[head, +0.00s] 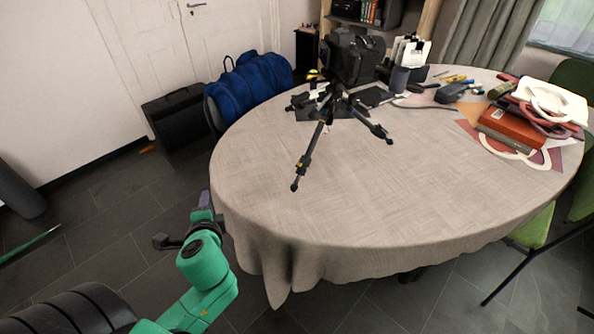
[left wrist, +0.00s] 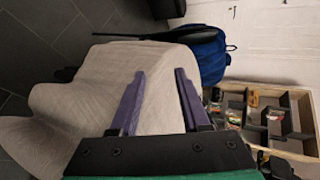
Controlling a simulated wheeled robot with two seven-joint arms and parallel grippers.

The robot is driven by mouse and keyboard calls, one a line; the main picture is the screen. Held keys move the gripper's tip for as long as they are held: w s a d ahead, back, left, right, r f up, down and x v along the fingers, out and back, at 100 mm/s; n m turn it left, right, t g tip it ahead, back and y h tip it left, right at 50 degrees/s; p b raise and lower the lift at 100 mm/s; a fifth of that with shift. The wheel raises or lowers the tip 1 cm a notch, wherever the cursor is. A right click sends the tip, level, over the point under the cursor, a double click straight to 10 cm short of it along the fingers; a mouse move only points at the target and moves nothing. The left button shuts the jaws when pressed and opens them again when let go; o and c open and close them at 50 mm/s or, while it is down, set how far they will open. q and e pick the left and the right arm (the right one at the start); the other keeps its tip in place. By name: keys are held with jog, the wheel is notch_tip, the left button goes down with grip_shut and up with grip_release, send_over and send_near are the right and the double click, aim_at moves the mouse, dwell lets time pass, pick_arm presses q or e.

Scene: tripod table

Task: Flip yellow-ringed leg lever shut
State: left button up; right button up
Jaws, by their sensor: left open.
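A black tripod (head: 328,112) with its legs splayed stands on the cloth-covered round table (head: 400,180), a dark camera (head: 354,56) on top. One leg reaches toward the near left edge of the table, another to the right. A small yellow spot (head: 312,73) shows near the top of the left side; the leg lever itself is too small to make out. My left gripper (head: 204,203) is beside the table's left edge, well apart from the tripod. In the left wrist view its two purple fingers (left wrist: 158,105) are spread and empty, with tablecloth beyond them. My right gripper is not in view.
A red book (head: 511,126) and white and pink rings lie at the table's right. A blue bag (head: 249,88) sits behind the table's left edge. Pens and a dark device (head: 452,93) lie at the back. The front of the tabletop is clear.

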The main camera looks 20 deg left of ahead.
pick_arm(q)
notch_tip(320, 180, up, 5)
jog(key=w+d+m+t, duration=0.2)
jog(key=m+t, duration=0.2)
jog(key=m, duration=0.1)
jog(key=m+t+h, duration=0.4)
jog(key=m+h, duration=0.6)
jog(key=m, duration=1.2)
send_near(297, 166)
jog(key=s, duration=0.4)
jog(key=shift+s+a, duration=0.25)
jog(key=shift+a, duration=0.15)
jog(key=shift+w+d+f, duration=0.1)
jog(key=shift+w+f, duration=0.05)
jog(key=shift+w, duration=0.05)
jog(key=w, duration=0.4)
jog(key=w+d+p, duration=0.1)
jog(key=w, duration=0.4)
jog(key=w+p, duration=0.1)
jog(key=w, duration=0.4)
jog(key=shift+d, duration=0.25)
jog(key=shift+c, duration=0.3)
